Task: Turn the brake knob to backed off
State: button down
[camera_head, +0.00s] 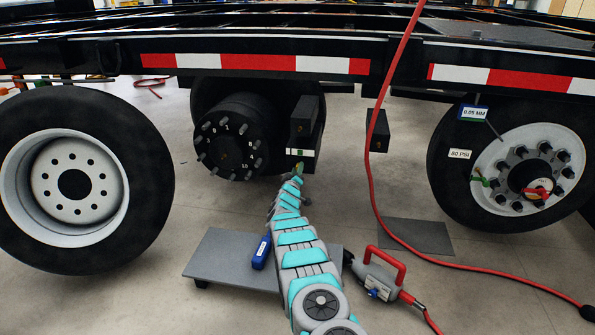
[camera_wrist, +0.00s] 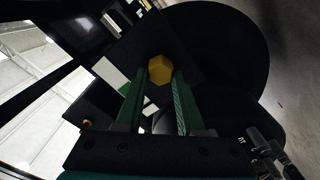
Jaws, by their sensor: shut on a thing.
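The brake knob (camera_wrist: 161,68) is a small yellow hexagonal piece on a dark block-like housing, seen in the wrist view. My gripper (camera_wrist: 162,78) has its two green fingers on either side of the knob, shut on it. In the head view my gripper (camera_head: 300,168) reaches up to the dark brake housing (camera_head: 304,120) beside the bare wheel hub (camera_head: 236,140). The knob itself is hidden there behind the gripper tip. The knob's exact turn angle cannot be told.
A loose wheel (camera_head: 150,185) stands left, and a mounted wheel (camera_head: 445,165) is at the right. A grey low platform (camera_head: 215,270) with a blue tool (camera_head: 262,252) lies beneath my arm. A red hose (camera_head: 372,165) hangs at the right near a red-handled device (camera_head: 380,275). The trailer frame spans above.

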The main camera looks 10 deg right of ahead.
jog(key=shift+f+n, duration=0.15)
jog(key=shift+n, duration=1.15)
jog(key=c, duration=0.5)
grip_release()
jog(key=shift+s, duration=0.1)
jog(key=shift+p+v, duration=0.3)
jog(key=shift+v, duration=3.55)
